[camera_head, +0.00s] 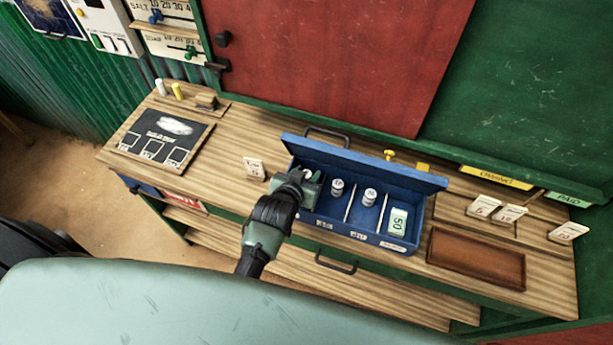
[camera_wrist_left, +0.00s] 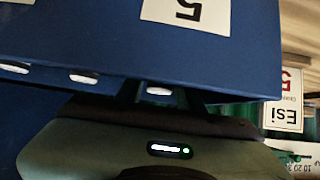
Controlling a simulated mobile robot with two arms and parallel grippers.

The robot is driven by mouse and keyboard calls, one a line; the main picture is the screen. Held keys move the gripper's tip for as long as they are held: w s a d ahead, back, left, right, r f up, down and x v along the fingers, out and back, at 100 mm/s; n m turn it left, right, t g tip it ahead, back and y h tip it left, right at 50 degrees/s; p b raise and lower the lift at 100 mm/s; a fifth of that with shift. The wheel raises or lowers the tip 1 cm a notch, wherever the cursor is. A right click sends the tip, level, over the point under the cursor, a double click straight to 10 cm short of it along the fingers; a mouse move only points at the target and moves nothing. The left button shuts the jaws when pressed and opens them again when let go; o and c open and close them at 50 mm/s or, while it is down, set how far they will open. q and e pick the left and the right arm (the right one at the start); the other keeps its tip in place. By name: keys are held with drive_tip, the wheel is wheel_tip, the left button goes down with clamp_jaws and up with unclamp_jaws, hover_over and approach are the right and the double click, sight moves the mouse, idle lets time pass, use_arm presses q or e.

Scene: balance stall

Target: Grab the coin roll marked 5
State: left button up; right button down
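A blue cash box (camera_head: 335,160) stands on the counter with several coin rolls in it. My left gripper (camera_head: 304,188) reaches into its leftmost section, around a white-topped coin roll (camera_head: 308,173) that it mostly hides. In the left wrist view a label "5" (camera_wrist_left: 186,12) is on the blue wall (camera_wrist_left: 80,35). The left wrist view shows my left gripper's dark fingers (camera_wrist_left: 160,98) apart, with a white roll end (camera_wrist_left: 158,90) between them and small gaps beside it. Two other rolls, middle (camera_head: 337,188) and right (camera_head: 369,197), stand in the box. My right gripper is not in view.
A green "50" bundle (camera_head: 398,222) is in the box's right section. A brown tray (camera_head: 476,259) lies right of the box. A small price card (camera_head: 254,168) stands close on the left; a slate board (camera_head: 160,138) lies farther left.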

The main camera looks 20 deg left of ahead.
use_arm(q)
drive_tip(key=shift+s, duration=0.1)
clamp_jaws()
drive_tip(key=shift+r, duration=0.1)
drive_tip(key=shift+r, duration=0.1)
